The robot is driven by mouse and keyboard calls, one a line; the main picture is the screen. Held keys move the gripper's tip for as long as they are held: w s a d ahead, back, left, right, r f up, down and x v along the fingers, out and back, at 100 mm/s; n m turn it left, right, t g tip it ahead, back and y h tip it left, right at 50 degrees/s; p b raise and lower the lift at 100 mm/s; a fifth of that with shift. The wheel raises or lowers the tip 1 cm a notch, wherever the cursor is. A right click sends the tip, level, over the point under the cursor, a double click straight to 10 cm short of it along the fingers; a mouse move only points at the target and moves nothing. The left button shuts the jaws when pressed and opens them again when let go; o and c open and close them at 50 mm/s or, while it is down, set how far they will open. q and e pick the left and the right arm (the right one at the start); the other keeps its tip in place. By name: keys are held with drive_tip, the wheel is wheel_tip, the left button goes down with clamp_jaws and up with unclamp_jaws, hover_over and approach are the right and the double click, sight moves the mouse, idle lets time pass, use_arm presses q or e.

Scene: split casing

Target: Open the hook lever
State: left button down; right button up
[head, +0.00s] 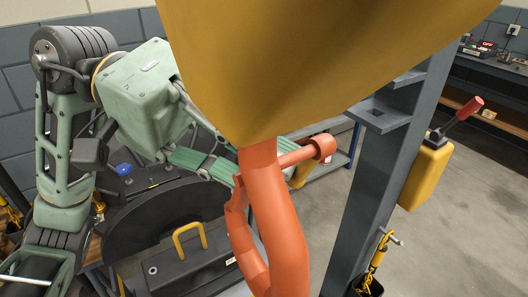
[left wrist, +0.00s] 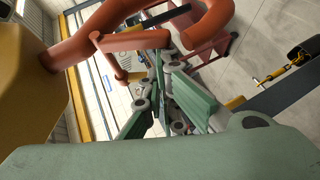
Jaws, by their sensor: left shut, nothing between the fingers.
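A large orange hook (head: 275,225) hangs below a yellow block (head: 300,55) in the head view. A short orange lever with a round end (head: 322,147) sticks out to the right near the hook's top. The hook (left wrist: 208,25) and an orange crossbar (left wrist: 132,40) also show in the left wrist view. My left gripper (head: 290,172) reaches in from the left behind the hook shank, close to the lever; the shank hides part of its fingers. In the left wrist view its fingers (left wrist: 160,65) are shut, with nothing between them. I cannot tell if they touch the lever.
A grey steel post (head: 385,165) stands right of the hook. A yellow box (head: 425,172) on it carries a red-handled stick (head: 468,108). A dark casing with a yellow handle (head: 190,240) sits at lower left. The floor at right is clear.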

use_arm(q)
drive_tip(key=shift+r, duration=0.6)
drive_tip(key=shift+a, duration=0.1)
drive_tip(key=v, duration=1.2)
